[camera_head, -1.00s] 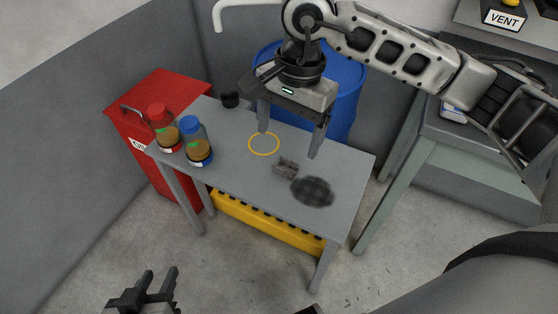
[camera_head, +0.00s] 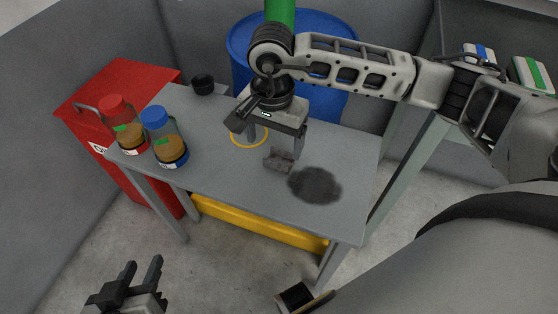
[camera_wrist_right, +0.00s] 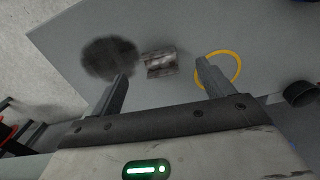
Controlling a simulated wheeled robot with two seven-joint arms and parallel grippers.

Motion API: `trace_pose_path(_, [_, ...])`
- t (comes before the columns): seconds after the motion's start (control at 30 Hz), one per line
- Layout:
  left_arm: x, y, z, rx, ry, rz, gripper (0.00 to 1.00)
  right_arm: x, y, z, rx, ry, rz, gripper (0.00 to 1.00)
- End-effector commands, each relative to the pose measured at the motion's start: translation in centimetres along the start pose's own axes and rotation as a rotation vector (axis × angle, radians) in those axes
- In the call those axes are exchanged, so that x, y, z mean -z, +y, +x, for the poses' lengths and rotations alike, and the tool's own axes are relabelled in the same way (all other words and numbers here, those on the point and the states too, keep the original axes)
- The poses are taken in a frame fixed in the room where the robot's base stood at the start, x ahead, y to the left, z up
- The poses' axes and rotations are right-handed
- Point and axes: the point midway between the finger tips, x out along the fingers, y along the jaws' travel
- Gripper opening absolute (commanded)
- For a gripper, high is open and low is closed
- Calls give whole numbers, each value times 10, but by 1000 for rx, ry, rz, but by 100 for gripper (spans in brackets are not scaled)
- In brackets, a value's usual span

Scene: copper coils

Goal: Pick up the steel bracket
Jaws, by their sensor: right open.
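The steel bracket (camera_head: 279,159) is a small grey metal piece lying on the grey table (camera_head: 225,179), between a yellow ring and a dark round patch. It also shows in the right wrist view (camera_wrist_right: 161,63), beyond and between the fingertips. My right gripper (camera_head: 275,141) is above the table over the bracket, with its fingers apart and nothing between them; in the wrist view both fingers (camera_wrist_right: 164,72) show spread. My left gripper (camera_head: 140,275) is low at the lower left, away from the table, with its two fingers apart and empty.
A yellow ring (camera_head: 234,141) and a dark patch (camera_head: 315,184) flank the bracket. Red-capped (camera_head: 121,128) and blue-capped (camera_head: 165,140) jars stand at the table's left. A black cup (camera_head: 203,85) is at the back. A blue barrel (camera_head: 328,101) stands behind; a red cabinet (camera_head: 99,86) is left.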

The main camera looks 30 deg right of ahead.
Motion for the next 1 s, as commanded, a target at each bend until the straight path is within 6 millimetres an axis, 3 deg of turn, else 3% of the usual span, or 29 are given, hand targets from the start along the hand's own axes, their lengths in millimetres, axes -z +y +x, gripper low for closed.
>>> trace_pose_path(0.27, [-1, 0, 2, -2, -3, 1, 36, 0, 0, 14, -1, 0, -1, 80])
trace_pose_path(0.6, [-9, 0, 6, -8, -21, -2, 36, -1, 4, 59, -1, -3, -1, 80])
trace_pose_path(0.9, [-8, -1, 10, -9, -20, 3, 36, 0, 4, 63, 0, 0, -1, 80])
trace_pose_path(1.0, [-8, -1, 10, -9, -20, 4, 36, 0, 4, 63, 0, 0, -1, 52])
